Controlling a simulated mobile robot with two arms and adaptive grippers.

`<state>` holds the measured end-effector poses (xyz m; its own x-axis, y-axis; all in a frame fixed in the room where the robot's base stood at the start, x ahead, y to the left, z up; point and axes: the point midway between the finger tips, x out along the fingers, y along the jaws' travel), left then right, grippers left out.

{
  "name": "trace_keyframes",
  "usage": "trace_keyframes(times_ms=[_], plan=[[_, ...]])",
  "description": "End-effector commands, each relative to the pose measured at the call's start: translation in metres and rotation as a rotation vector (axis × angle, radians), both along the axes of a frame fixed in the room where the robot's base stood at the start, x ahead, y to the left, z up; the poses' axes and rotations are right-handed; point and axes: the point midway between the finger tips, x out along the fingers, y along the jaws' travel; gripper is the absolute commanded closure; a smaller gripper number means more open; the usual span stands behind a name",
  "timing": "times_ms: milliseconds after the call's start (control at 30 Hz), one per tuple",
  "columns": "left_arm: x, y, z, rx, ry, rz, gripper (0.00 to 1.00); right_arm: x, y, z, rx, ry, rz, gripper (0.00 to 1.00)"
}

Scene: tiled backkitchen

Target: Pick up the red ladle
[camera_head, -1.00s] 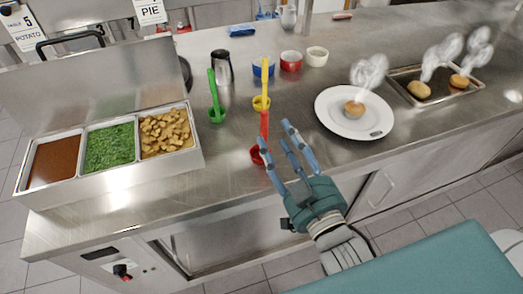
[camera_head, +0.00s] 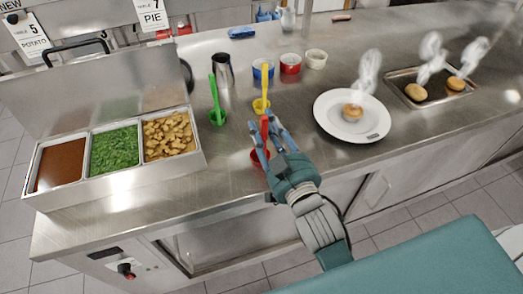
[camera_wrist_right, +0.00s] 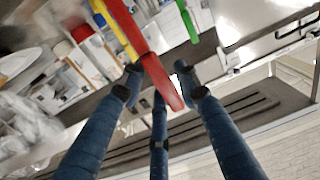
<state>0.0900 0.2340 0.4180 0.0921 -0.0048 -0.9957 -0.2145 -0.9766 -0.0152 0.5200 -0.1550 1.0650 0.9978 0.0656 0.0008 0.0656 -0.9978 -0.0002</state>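The red ladle (camera_head: 265,126) stands on the steel counter near its front edge, handle up, with its red bowl (camera_head: 259,158) at the base. My right gripper (camera_head: 266,128) is at the handle, with its blue fingers spread on either side of it. In the right wrist view the red handle (camera_wrist_right: 150,62) lies between the open fingers (camera_wrist_right: 158,85). I cannot tell whether any finger touches it. My left gripper is not in view.
A yellow ladle (camera_head: 263,90) stands just behind, and a green ladle (camera_head: 215,100) to the left. A white plate with a pie (camera_head: 352,111) is at the right. Food trays (camera_head: 115,150) stand left. A baking tray (camera_head: 432,95) is far right.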

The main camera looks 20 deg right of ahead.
Motion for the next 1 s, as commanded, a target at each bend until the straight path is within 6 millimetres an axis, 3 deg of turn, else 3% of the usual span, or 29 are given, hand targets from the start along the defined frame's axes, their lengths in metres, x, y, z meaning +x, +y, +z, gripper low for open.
trace_keyframes(times_ms=[33, 133, 633, 833, 1000], plan=[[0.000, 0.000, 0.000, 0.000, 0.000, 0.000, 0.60, 0.000, 0.000, 0.000, 0.000, 0.000, 0.000, 0.83], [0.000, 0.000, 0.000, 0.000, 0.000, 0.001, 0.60, 0.000, 0.000, 0.000, 0.000, 0.000, 0.000, 1.00], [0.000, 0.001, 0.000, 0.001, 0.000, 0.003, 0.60, 0.000, 0.000, 0.006, 0.000, -0.003, 0.000, 1.00], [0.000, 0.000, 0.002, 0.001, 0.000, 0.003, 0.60, 0.000, 0.000, 0.033, 0.001, -0.007, 0.002, 1.00], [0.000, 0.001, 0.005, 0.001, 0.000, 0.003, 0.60, 0.000, 0.000, 0.077, 0.002, -0.012, 0.001, 1.00]])
